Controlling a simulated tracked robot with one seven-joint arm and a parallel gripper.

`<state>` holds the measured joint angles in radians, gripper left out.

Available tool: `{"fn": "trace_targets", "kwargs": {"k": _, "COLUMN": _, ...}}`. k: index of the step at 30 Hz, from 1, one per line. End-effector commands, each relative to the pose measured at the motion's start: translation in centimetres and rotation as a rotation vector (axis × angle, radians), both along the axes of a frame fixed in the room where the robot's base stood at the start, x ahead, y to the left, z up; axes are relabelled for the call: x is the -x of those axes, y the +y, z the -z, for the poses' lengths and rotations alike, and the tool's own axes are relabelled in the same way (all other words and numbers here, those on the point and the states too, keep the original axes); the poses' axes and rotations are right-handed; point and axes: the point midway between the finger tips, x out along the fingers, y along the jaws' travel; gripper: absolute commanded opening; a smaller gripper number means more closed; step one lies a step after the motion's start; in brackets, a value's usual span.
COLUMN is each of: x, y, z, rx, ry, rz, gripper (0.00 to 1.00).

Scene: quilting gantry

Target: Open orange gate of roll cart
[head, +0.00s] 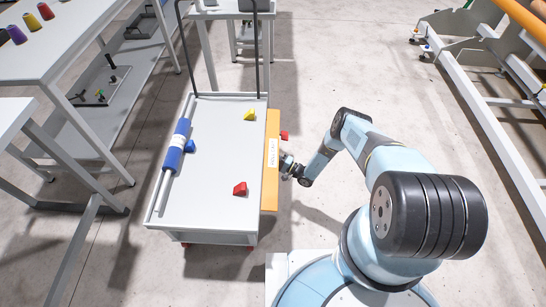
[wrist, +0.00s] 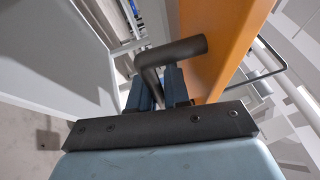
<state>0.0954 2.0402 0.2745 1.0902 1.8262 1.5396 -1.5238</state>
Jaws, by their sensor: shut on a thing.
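The roll cart (head: 215,140) is a light grey flat-topped cart with a dark push frame at its far end. Its orange gate (head: 270,185) runs along the right edge and carries a white label; the gate also fills the upper right of the wrist view (wrist: 215,40). My gripper (head: 286,165) is at the gate's outer right side, near its middle. In the wrist view my gripper (wrist: 160,88) is shut on a dark, bent handle (wrist: 172,54) beside the orange panel. The handle is mostly hidden in the head view.
A small red piece (head: 284,135) shows beyond the gate. Grey tables (head: 60,55) stand left. Floor right of the cart is clear around my arm.

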Motion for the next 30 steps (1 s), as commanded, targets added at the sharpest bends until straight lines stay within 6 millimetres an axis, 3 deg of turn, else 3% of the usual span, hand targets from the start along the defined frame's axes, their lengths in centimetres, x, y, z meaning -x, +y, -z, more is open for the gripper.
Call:
{"fn": "trace_targets", "kwargs": {"k": 28, "x": -0.14, "y": 0.49, "z": -0.05, "rx": -0.081, "ry": -0.007, "rz": -0.002, "gripper": 0.00}}
{"fn": "trace_targets", "kwargs": {"k": 29, "x": -0.13, "y": 0.48, "z": -0.05, "rx": -0.081, "ry": -0.007, "rz": -0.002, "gripper": 0.17}}
{"fn": "trace_targets", "kwargs": {"k": 30, "x": -0.15, "y": 0.49, "z": -0.05, "rx": -0.080, "ry": -0.007, "rz": -0.002, "gripper": 0.21}}
